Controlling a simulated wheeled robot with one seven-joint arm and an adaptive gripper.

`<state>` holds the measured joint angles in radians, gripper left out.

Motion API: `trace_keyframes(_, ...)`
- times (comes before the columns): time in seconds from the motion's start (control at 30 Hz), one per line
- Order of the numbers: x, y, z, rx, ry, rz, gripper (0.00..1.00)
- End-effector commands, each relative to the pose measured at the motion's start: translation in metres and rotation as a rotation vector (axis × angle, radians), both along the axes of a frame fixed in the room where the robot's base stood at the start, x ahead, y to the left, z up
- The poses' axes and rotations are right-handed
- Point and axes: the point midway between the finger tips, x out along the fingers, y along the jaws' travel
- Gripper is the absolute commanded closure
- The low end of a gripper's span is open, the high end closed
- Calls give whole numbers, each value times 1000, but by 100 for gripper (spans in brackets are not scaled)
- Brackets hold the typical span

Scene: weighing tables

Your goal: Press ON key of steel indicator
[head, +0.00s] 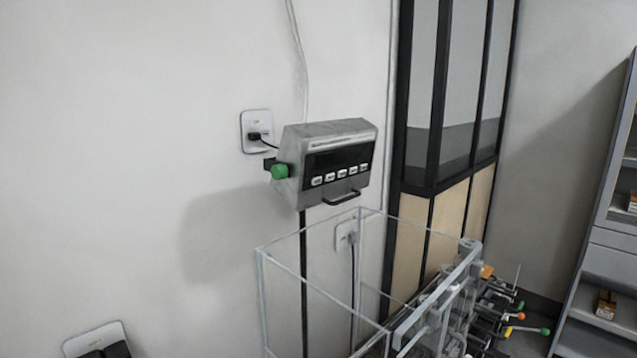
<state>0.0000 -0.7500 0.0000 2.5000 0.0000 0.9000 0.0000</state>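The steel indicator (326,140) is a grey metal box on a dark post near the wall, right of the picture's middle height. Its front has a dark display (339,158), which looks unlit, above a row of several small light keys (343,173). The key labels are too small to read, so I cannot tell which one is ON. A green knob (280,171) sits on its left side and a dark handle (342,198) hangs below the keys. My gripper is not in view.
A clear glass-walled enclosure (262,290) stands in front of and below the indicator. Several tools with coloured handles (515,329) lie at the lower right. A wall socket (257,131) with a plug is behind. A black-framed partition (433,190) and grey shelves (612,240) stand right.

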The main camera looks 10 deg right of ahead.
Motion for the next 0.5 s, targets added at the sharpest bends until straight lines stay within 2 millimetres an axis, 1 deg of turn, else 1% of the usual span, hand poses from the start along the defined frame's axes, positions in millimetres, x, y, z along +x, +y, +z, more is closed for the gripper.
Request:
trace_keyframes(0.07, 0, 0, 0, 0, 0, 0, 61)
trace_keyframes(0.5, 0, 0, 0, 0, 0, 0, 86)
